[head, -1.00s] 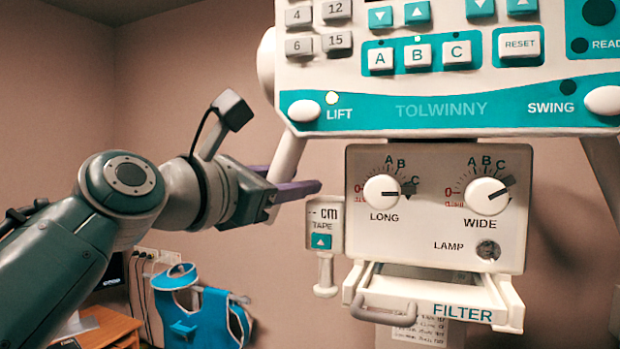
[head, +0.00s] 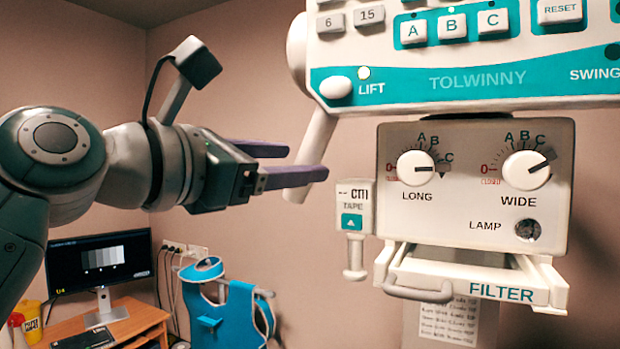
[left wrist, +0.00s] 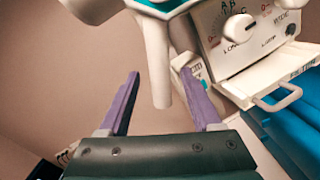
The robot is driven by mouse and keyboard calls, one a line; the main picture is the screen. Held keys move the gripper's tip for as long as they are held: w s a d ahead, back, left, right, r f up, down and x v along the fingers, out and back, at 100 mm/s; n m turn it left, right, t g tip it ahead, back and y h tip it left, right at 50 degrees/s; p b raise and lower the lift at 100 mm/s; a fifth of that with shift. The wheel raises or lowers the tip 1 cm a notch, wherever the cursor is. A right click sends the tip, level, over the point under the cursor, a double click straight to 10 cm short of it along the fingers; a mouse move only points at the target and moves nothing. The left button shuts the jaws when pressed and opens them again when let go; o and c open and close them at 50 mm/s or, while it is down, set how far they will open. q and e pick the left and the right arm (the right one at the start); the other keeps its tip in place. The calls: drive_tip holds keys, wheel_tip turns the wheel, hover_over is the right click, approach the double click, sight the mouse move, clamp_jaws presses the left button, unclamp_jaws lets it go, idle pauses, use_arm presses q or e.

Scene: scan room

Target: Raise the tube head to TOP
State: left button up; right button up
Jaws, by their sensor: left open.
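The tube head is at the right of the head view, with a white and teal control panel (head: 475,83) above a collimator box (head: 470,190). The LIFT button (head: 336,88) is at the panel's left end, and the small lamp by it is lit. A white grip bar (head: 314,140) hangs from the panel's left end. My left gripper (head: 307,162) is open at this bar. In the left wrist view the bar (left wrist: 158,60) shows between the fingers. My right gripper is in no view.
A tape unit (head: 354,208) hangs left of the collimator, close to the fingers. A filter tray (head: 470,275) with a handle juts out below. Behind are a desk (head: 140,318) with a monitor (head: 100,262) and a blue apron (head: 235,305).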

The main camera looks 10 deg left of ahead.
use_arm(q)
drive_tip(key=shift+b+v, duration=0.55)
drive_tip(key=shift+v, duration=1.15)
drive_tip(key=shift+f, duration=0.1)
drive_tip(key=s+a+f+m+g+y+p, duration=0.1)
drive_tip(key=s+f+m+g+y, duration=0.15)
drive_tip(key=s+f+m, duration=0.5)
drive_tip(key=s+a+f+m+g+y+p, duration=0.1)
drive_tip(key=s+a+f+m+g+y, duration=0.25)
drive_tip(key=f, duration=0.75)
drive_tip(key=s+a+f+m+g+y, duration=0.1)
drive_tip(key=s+a+f+m+g, duration=0.1)
drive_tip(key=s+m, duration=0.6)
drive_tip(key=s+a+f+m+g+y+p, duration=0.1)
drive_tip(key=s+f+m+g, duration=0.3)
drive_tip(key=s+f+m, duration=0.3)
drive_tip(key=s+m, duration=0.1)
drive_tip(key=s, duration=0.2)
drive_tip(key=shift+a+y, duration=0.35)
drive_tip(key=shift+y, duration=0.05)
drive_tip(key=shift+c, duration=0.2)
